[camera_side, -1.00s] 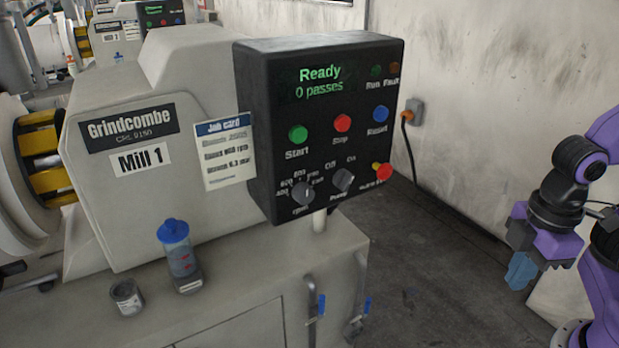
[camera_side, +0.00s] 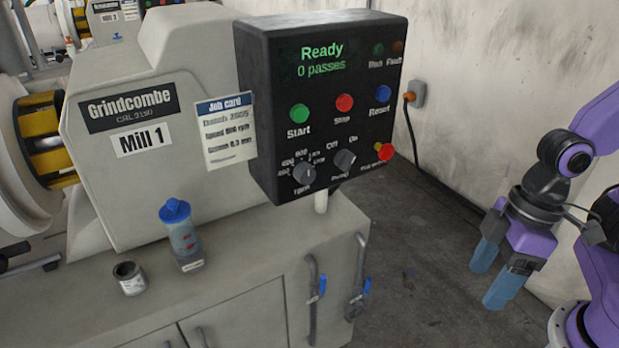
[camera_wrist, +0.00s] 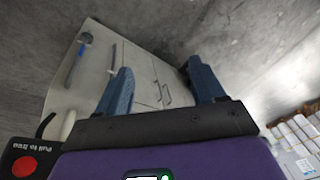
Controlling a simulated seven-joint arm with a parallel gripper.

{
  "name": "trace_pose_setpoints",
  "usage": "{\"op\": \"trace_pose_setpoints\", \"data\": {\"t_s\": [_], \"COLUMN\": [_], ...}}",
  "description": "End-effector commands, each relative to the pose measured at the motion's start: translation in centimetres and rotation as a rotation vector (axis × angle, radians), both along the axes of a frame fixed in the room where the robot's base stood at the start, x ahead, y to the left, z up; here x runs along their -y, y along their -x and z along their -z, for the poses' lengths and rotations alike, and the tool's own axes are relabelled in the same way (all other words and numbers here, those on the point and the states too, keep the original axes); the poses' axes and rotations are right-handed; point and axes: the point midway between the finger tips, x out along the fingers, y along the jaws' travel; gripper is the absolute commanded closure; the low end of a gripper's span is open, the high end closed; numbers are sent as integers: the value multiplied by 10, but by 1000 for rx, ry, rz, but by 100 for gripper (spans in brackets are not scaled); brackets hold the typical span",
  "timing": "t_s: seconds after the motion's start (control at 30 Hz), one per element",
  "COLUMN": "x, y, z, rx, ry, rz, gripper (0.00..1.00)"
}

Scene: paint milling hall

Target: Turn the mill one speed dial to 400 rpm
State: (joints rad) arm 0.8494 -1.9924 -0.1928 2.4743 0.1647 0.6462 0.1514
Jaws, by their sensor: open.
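The mill one speed dial (camera_side: 304,174) is a grey knob at the lower left of the black control panel (camera_side: 264,112). Small speed numbers surround it; its exact setting is too small to read surely. The screen shows "Ready, 0 passes". The Mill 1 machine (camera_side: 150,60) stands behind and left of the panel. My gripper (camera_side: 490,281) is open and empty, fingers pointing down, well to the right of the panel and apart from it. In the wrist view, my gripper (camera_wrist: 160,88) shows two blue fingers spread apart, with the panel's corner at lower left.
A second grey knob (camera_side: 344,160) sits right of the dial. Above are green start (camera_side: 299,113), red stop (camera_side: 345,103) and blue reset (camera_side: 383,94) buttons. A red pull-type button (camera_side: 386,152) is at the right. A blue-capped bottle (camera_side: 181,238) and small tin (camera_side: 129,278) stand on the bench.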

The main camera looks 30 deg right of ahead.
Motion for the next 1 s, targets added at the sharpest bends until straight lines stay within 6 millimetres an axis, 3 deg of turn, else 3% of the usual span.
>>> {"op": "trace_pose_setpoints", "data": {"t_s": [0.03, 0.2, 0.4, 0.5, 0.73, 1.0], "x": [-22, -87, -142, -159, -169, -139], "y": [-2, -20, -56, -77, -128, -167], "z": [4, 8, 13, 17, 25, 22], "rx": [-19, -73, -106, -101, -24, 196], "ry": [-59, -272, -501, -614, -895, -1294], "rz": [77, 392, 784, 980, 1397, 1737], "gripper": [31, 31, 31, 31, 31, 31]}}
